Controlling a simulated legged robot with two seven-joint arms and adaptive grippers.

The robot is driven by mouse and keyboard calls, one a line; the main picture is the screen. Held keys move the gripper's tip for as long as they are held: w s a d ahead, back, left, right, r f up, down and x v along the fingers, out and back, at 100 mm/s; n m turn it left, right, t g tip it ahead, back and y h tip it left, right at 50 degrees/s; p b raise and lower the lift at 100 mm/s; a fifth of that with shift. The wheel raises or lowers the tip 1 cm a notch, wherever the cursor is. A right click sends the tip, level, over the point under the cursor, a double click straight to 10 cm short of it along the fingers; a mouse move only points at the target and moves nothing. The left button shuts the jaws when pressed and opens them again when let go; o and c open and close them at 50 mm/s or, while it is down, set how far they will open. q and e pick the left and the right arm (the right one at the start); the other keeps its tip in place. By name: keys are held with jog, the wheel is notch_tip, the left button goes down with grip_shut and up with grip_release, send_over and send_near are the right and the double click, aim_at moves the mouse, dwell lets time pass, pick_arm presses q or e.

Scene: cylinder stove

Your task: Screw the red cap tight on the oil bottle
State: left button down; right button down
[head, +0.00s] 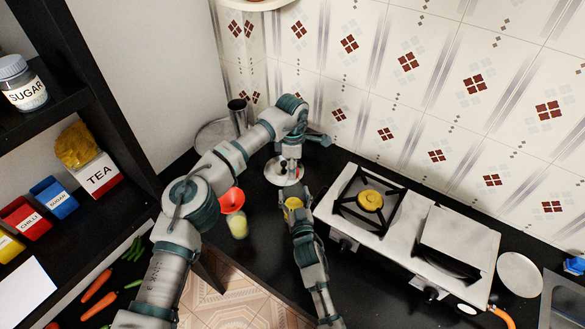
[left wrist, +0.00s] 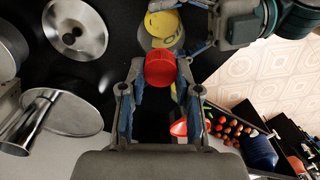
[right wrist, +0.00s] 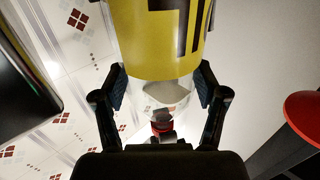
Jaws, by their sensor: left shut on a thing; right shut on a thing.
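The yellow oil bottle (right wrist: 165,45) fills the top of the right wrist view, with dark lettering on its label. It also shows in the left wrist view (left wrist: 164,24) and the head view (head: 293,203). My right gripper (right wrist: 162,88) is shut on it. The red cap (left wrist: 160,68) sits between the fingertips of my left gripper (left wrist: 161,72), which is shut on it. In the right wrist view the cap (right wrist: 161,122) appears small beyond the bottle. I cannot tell whether cap and bottle neck touch. In the head view the cap is hidden.
The stove (head: 410,235) stands right of my grippers. A red funnel (head: 232,200) and a container with yellow contents (head: 238,226) stand left of the bottle. A round metal lid (head: 277,180) lies behind. Shelves with spice boxes (head: 53,196) are at the left.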

pick_arm(q)
jog(key=m, duration=0.5)
jog(key=shift+w, duration=0.25)
pick_arm(e)
jog(key=shift+a, duration=0.1)
pick_arm(q)
jog(key=m, duration=0.5)
jog(key=shift+m, duration=0.4)
pick_arm(e)
jog(key=shift+s, duration=0.1)
pick_arm(q)
jog(key=c, duration=0.7)
grip_release()
jog(key=shift+d, duration=0.1)
jog(key=shift+c, duration=0.2)
jog(key=r, duration=0.7)
jog(key=shift+w+r, duration=0.2)
pick_arm(e)
grip_release()
